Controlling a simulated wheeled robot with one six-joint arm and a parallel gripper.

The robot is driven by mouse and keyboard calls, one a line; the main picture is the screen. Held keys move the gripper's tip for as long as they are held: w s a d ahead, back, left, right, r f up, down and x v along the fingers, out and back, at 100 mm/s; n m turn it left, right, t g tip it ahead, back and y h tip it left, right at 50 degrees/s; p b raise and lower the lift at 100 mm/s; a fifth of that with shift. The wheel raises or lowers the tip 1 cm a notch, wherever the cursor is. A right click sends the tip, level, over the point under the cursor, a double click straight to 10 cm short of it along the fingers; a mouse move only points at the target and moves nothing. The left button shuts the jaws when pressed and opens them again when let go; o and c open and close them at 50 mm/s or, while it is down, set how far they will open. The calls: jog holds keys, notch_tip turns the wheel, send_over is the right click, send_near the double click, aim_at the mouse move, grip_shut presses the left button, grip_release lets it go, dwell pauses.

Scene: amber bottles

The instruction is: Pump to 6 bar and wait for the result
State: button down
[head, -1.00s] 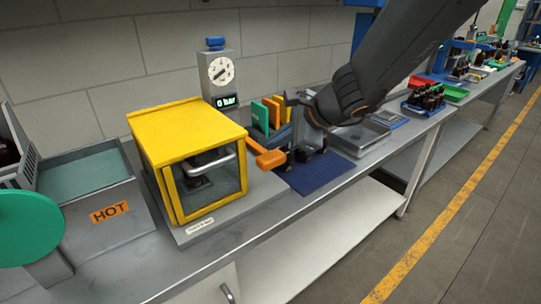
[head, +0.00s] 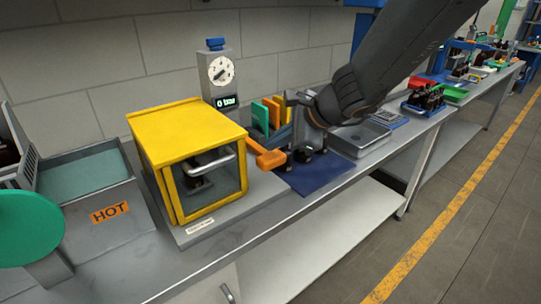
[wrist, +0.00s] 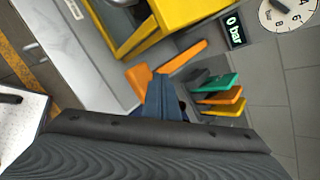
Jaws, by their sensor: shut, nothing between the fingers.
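A yellow pressure box (head: 185,135) with a clear door stands on the bench in the head view. Behind it a grey post carries a round dial gauge (head: 221,71) and a display (head: 227,101) reading 0 bar. An orange pump lever (head: 267,158) sticks out at the box's right side; it also shows in the wrist view (wrist: 182,57), where the display (wrist: 235,30) again reads 0 bar. My gripper (head: 301,155) is shut and empty, just right of the lever's end. I cannot tell whether it touches the lever.
Green and orange upright plates (head: 271,113) stand behind my gripper. A blue mat (head: 318,176) lies below it. A metal tray (head: 358,140) and a crate of amber bottles (head: 425,101) are to the right. A bin marked HOT (head: 109,212) is at the left.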

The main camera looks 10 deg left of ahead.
aim_at(278, 161)
jog(key=shift+f, duration=0.2)
dwell(0.4)
jog(key=shift+f+b, duration=0.25)
jog(key=shift+b, duration=0.35)
jog(key=shift+f+b, duration=2.65)
jog(key=shift+b, duration=0.15)
dwell(3.4)
